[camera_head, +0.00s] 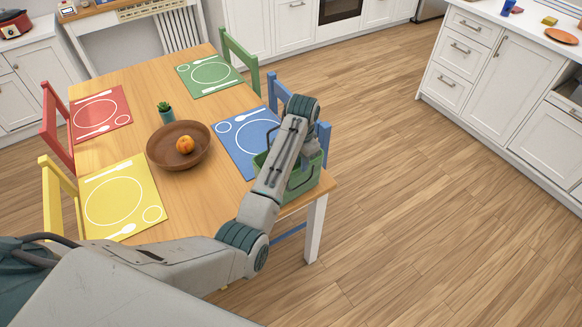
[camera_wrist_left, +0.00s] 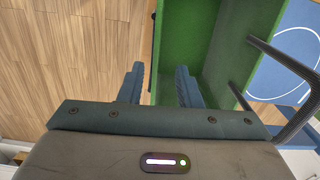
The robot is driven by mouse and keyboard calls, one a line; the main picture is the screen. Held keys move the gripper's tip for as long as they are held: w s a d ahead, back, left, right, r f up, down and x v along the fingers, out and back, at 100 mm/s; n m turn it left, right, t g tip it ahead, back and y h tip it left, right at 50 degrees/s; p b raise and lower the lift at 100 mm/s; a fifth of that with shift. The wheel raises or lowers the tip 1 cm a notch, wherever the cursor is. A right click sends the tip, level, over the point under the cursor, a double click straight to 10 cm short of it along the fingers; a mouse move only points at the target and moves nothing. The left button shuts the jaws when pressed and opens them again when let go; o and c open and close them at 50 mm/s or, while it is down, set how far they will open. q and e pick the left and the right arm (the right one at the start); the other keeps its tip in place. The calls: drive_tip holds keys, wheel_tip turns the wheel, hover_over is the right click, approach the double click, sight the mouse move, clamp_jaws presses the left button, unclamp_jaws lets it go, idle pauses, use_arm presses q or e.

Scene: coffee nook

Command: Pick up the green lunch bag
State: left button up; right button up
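The green lunch bag (camera_head: 303,187) stands at the near right corner of the wooden table, partly hidden behind my left arm. It is an open-topped green box with a dark handle. In the left wrist view the bag (camera_wrist_left: 205,45) fills the upper middle, and I look into its open inside. My left gripper (camera_wrist_left: 158,72) is open over the bag's left edge. One blue finger is outside the wall and the other is on the inner side. I cannot tell whether either finger touches it. My right gripper is not in view.
The table (camera_head: 140,150) holds a brown bowl (camera_head: 165,158) with an orange fruit, a small potted plant (camera_head: 166,114), and red, yellow, green and blue placemats. The blue placemat (camera_head: 240,150) lies beside the bag. Coloured chairs surround the table. The wood floor (camera_head: 420,240) to the right is clear.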

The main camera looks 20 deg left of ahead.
use_arm(q)
drive_tip(key=shift+s+f, duration=0.25)
drive_tip(key=shift+f, duration=0.35)
drive_tip(key=shift+s+f, duration=0.2)
drive_tip(key=shift+f, duration=0.35)
drive_tip(key=shift+w+f+p, duration=0.15)
drive_tip(key=shift+f+p, duration=0.2)
drive_tip(key=shift+p, duration=0.15)
wheel_tip(320, 180, down, 4)
drive_tip(key=shift+d+f+p, duration=0.1)
drive_tip(key=shift+f+p, duration=0.05)
drive_tip(key=shift+p, duration=0.8)
drive_tip(key=shift+f, duration=0.25)
drive_tip(key=shift+w+f, duration=0.1)
drive_tip(key=shift+c, duration=0.4)
clamp_jaws()
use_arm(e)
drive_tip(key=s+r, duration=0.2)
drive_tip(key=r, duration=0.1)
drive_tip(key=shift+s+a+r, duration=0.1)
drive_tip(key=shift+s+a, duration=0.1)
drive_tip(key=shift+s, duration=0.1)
